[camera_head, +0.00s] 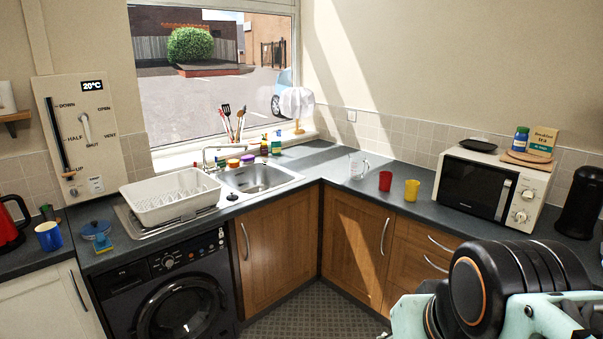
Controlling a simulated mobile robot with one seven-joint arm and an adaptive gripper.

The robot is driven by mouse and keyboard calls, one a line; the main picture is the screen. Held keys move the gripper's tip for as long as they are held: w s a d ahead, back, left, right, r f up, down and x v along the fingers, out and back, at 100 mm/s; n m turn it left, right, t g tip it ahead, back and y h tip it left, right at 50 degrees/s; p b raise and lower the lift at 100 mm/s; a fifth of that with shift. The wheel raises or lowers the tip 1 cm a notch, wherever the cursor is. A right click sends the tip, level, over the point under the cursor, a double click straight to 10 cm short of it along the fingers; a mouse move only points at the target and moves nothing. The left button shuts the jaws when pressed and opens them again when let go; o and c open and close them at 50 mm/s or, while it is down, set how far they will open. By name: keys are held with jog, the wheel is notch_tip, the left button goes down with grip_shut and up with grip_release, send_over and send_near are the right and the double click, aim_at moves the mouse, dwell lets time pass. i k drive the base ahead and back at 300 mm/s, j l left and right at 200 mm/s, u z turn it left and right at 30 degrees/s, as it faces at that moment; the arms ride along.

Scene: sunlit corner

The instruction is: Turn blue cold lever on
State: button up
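The chrome tap (217,153) stands behind the sink (257,178), below the window. It is too small here to make out a blue cold lever or its position. A small blue object (97,231) with a yellow part sits on the counter left of the dish rack; I cannot tell if it has a lever. A white wall panel (88,130) at the left carries a dark vertical slider and a pale lever, with words such as OPEN, HALF and SHUT. My arm shows at the lower right, but my gripper's fingers are not in view.
A white dish rack (171,196) stands left of the sink, above a black washing machine (177,293). A clear jug (358,165), red cup (385,181) and yellow cup (412,190) stand right of the corner. A microwave (487,187) is farther right. The floor (318,315) ahead is clear.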

aim_at(217, 170)
jog(key=i+u, duration=0.15)
jog(key=u, duration=0.3)
jog(key=i+u, duration=0.1)
jog(key=u, duration=0.35)
jog(key=i+l+u, duration=0.85)
jog(key=i+l, duration=0.65)
jog(key=i+l+u, duration=0.1)
jog(key=i+l, duration=0.15)
jog(key=l, duration=0.2)
jog(key=i+l, duration=0.25)
jog(key=l, duration=0.15)
jog(key=i+l+u, duration=0.1)
jog(key=i+l, duration=0.15)
jog(key=l, duration=0.15)
jog(key=i+l, duration=0.2)
jog(key=l, duration=0.2)
jog(key=k+j+u, duration=0.15)
jog(key=j, duration=0.15)
jog(key=k+j+u, duration=0.15)
jog(key=j, duration=0.2)
jog(key=i+l, duration=0.05)
